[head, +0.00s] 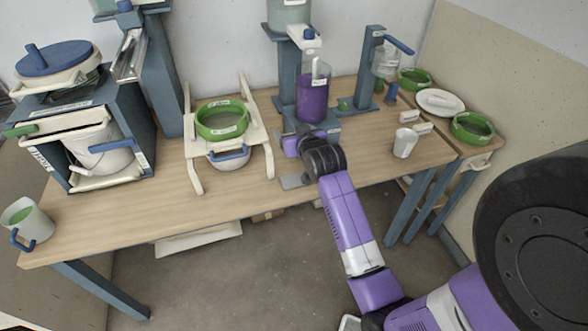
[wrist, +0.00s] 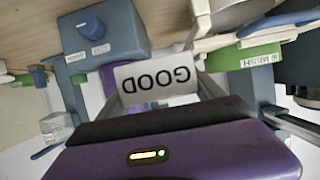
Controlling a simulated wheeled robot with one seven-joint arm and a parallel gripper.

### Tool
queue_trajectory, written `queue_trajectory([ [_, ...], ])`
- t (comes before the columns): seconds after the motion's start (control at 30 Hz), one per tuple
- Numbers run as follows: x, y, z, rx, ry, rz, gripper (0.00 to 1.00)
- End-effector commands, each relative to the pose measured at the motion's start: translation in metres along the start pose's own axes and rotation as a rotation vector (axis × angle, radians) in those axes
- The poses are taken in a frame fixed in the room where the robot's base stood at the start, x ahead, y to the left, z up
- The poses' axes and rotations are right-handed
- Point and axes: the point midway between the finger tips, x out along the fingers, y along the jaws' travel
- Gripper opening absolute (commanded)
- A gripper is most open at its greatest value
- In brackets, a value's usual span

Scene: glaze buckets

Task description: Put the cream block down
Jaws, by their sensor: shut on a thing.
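The cream block (wrist: 157,85) shows in the wrist view with the word GOOD on its face, upside down in the picture. My gripper (wrist: 160,95) is shut on it, with a finger at each side. In the head view my gripper (head: 291,146) is over the wooden table (head: 230,178), in front of the purple container. The held block cannot be made out there, and its gap to the table cannot be told.
The purple container (head: 312,98) stands in a blue-grey stand just behind my gripper. A cream rack with a green ring (head: 221,120) is to the left. A white cup (head: 404,143) and small labelled blocks (head: 422,128) are to the right. The table's front right is fairly clear.

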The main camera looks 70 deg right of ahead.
Motion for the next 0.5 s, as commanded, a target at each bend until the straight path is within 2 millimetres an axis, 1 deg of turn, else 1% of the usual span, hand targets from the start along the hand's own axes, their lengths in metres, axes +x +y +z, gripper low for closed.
queue_trajectory([
  [0.03,0.005,0.001,0.013,0.0,-0.005,0.001,0.37],
  [0.3,0.029,0.0,0.072,0.0,-0.004,0.001,0.37],
  [0.4,0.036,0.0,0.087,0.0,-0.001,0.001,0.37],
  [0.5,0.04,0.0,0.096,0.0,0.001,0.0,0.37],
])
